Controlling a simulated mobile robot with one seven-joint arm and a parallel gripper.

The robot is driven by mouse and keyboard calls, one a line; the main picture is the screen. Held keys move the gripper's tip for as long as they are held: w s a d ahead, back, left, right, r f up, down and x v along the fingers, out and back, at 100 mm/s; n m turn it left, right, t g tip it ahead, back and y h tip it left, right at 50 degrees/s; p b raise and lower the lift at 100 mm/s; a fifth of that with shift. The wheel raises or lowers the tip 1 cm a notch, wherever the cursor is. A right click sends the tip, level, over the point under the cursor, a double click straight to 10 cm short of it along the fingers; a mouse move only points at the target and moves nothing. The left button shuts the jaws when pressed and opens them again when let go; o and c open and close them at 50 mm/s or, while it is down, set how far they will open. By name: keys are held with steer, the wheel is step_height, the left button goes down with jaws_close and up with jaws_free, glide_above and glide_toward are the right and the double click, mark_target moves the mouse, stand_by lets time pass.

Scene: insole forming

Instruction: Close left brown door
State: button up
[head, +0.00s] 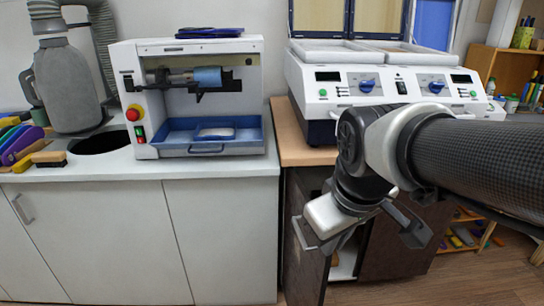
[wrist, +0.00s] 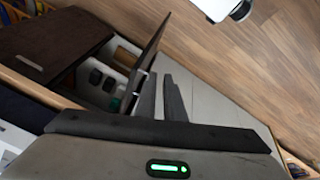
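The left brown door (head: 307,250) stands swung open, nearly edge-on, and its metal handle (head: 303,234) is on the face turned to the left. In the wrist view this door (wrist: 152,52) is a thin dark panel beside the open cabinet. My gripper (head: 338,243) hangs low by the door in the head view and hides part of the cabinet opening. In the wrist view its two fingers (wrist: 160,92) have a narrow empty gap between them and lie just right of the door and handle. I cannot tell whether they touch the door.
The other brown door (wrist: 60,40) looks closed. White cabinets (head: 105,240) adjoin on the left. Above are a wooden countertop (head: 290,135) and a white twin-tray machine (head: 385,80). The wooden floor (head: 470,280) in front is mostly clear.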

steer(key=w+a+f+n, duration=0.1)
steer(key=w+n, duration=0.1)
steer(key=w+f+n+g+p, duration=0.1)
steer(key=w+f+n, duration=0.1)
steer(key=w+n, duration=0.1)
steer(key=w+a+f+n+g+h, duration=0.1)
steer(key=w+f+n, duration=0.1)
steer(key=n, duration=0.1)
steer(key=shift+w+a+f+p, duration=0.2)
steer(key=shift+w+a+p, duration=0.1)
steer(key=shift+p, duration=0.05)
jaws_close()
steer(key=n+g+h+b, duration=0.2)
steer(key=n+b, duration=0.1)
steer(key=n, duration=0.4)
glide_toward(316, 265)
steer(key=shift+s+d+f, duration=0.2)
steer(key=shift+s+f, duration=0.45)
steer(key=shift+s, duration=0.1)
steer(key=shift+s+d+f, duration=0.2)
steer(key=shift+s+f, duration=0.4)
steer(key=shift+s, duration=0.1)
steer(key=shift+s+d+f, duration=0.25)
steer(key=shift+s+f, duration=0.4)
steer(key=shift+s, duration=0.1)
